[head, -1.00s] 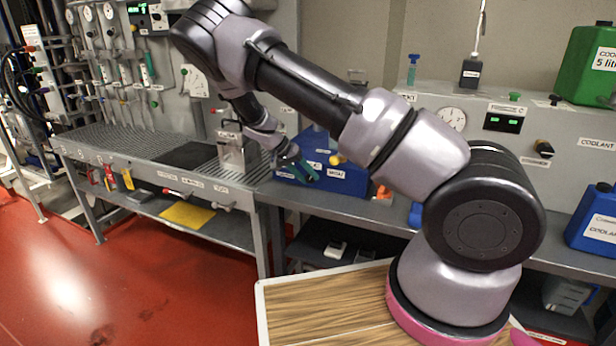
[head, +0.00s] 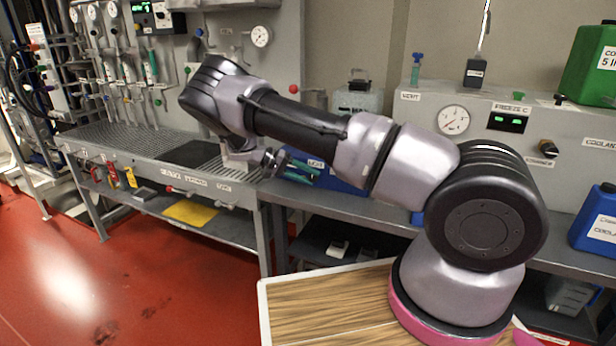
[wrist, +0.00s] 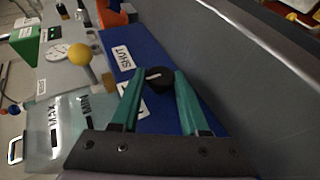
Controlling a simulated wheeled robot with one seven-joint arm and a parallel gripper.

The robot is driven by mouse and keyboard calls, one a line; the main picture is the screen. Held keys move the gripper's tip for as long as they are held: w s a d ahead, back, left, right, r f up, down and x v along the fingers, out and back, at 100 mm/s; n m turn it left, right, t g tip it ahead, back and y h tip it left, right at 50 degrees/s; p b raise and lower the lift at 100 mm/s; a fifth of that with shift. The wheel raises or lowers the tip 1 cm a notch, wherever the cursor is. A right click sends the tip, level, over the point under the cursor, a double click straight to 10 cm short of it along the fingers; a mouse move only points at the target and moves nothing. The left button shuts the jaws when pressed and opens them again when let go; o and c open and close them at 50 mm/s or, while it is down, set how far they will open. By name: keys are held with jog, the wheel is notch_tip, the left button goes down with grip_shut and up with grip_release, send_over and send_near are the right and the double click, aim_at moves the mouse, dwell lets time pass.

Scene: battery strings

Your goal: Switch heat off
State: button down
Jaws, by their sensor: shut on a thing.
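A black round knob (wrist: 159,79) with a white mark sits on the face of a blue box (wrist: 155,52) in the wrist view. My gripper (wrist: 159,77) has its two green fingers on either side of the knob, shut on it. A label on the blue box appears to read SHUT; another label beside the left finger is partly hidden. In the head view my gripper (head: 304,171) is at the front of the blue box (head: 340,180), which my arm mostly covers. The knob cannot be made out there.
A yellow ball handle (wrist: 80,54) and a clear tank (wrist: 58,128) marked MAX and MIN are left of my fingers in the wrist view. A grey bench surface (wrist: 235,80) lies to the right. A gauge (head: 453,120) and green display (head: 507,123) are on the back panel.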

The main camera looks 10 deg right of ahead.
dwell(0.3)
jog(key=shift+c, duration=2.2)
grip_release()
jog(key=v, duration=1)
jog(key=shift+a, duration=0.35)
jog(key=shift+r, duration=0.2)
